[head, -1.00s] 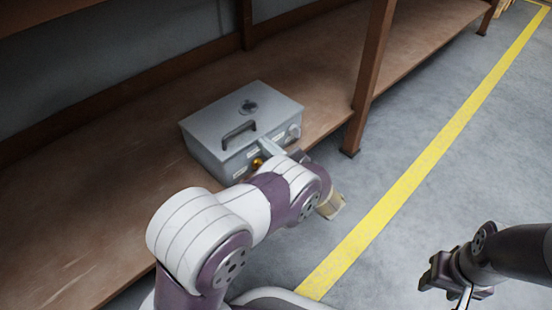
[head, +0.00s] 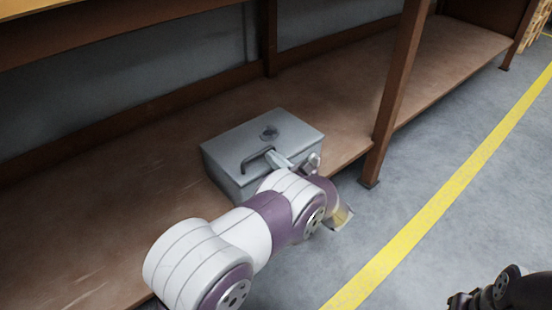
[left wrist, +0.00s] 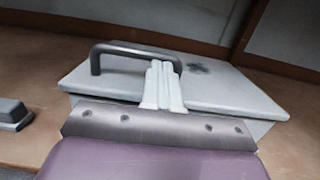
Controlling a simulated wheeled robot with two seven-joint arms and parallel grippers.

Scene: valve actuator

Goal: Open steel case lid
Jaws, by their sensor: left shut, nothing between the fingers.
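The grey steel case (head: 225,160) sits on the brown shelf with its lid (head: 240,140) closed. A dark handle (head: 251,162) stands on the lid; it also shows in the left wrist view (left wrist: 118,46). My left gripper (head: 272,156) is shut and empty. Its fingertips (left wrist: 163,66) are over the front part of the lid, close to the right end of the handle; I cannot tell whether they touch it. My left arm hides much of the case's front. My right gripper (head: 468,300) is partly in view at the bottom right, away from the case.
The brown shelf (head: 100,215) is bare to the left of the case. A brown post (head: 395,95) stands right of the case at the shelf's front edge. A dark block (left wrist: 12,112) shows at the left of the left wrist view. The floor with a yellow line (head: 440,195) is clear.

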